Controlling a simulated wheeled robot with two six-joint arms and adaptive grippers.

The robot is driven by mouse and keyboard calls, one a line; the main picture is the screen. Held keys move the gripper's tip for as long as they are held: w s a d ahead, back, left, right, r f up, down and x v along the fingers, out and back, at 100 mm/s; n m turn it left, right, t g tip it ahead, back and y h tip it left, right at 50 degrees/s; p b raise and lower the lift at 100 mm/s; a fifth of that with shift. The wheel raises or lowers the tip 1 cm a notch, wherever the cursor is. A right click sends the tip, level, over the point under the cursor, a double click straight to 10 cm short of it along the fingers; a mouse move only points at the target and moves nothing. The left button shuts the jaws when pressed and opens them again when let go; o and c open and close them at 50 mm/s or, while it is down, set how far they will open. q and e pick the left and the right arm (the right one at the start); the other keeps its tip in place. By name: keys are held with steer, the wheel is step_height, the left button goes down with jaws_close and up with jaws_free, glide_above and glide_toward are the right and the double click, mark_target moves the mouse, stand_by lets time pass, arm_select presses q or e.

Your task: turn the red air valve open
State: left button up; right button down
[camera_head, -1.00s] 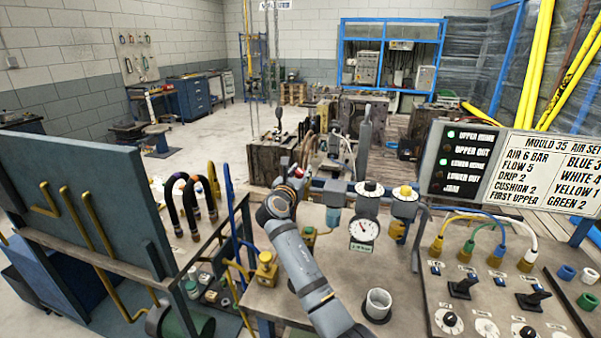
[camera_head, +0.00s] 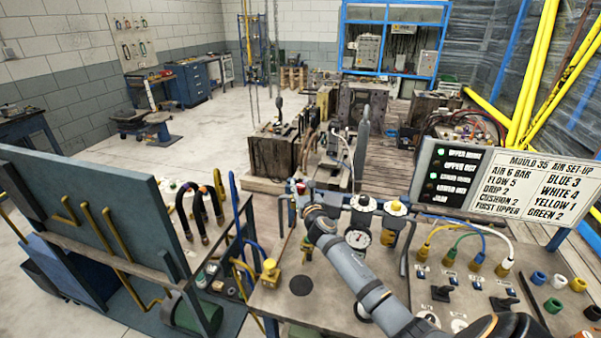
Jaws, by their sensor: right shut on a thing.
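The red air valve (camera_head: 300,187) shows as a small red and white part at the back edge of the bench, left of the pressure gauge (camera_head: 358,238). My right arm comes up from the lower right, and its wrist ends just in front of the valve. My right gripper (camera_head: 302,196) is at the valve and shut on it. The wrist hides most of the fingers and the valve's lower part, so the handle's angle cannot be read. My left gripper is not in view.
Right of the gauge stands a yellow-topped regulator (camera_head: 396,208). A yellow fitting (camera_head: 270,271) stands at the bench's left. The control panel (camera_head: 447,268) with coloured hoses is at right, below the sign board (camera_head: 521,188). A dark round spot (camera_head: 301,285) lies on the bench.

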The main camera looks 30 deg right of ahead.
steer(key=shift+n+t+y+p, duration=0.4)
steer(key=shift+n+y+p, duration=0.85)
steer(key=shift+y, duration=0.65)
steer(key=shift+n+y, duration=0.25)
steer(key=shift+y, duration=0.05)
steer(key=c, duration=1)
jaws_free()
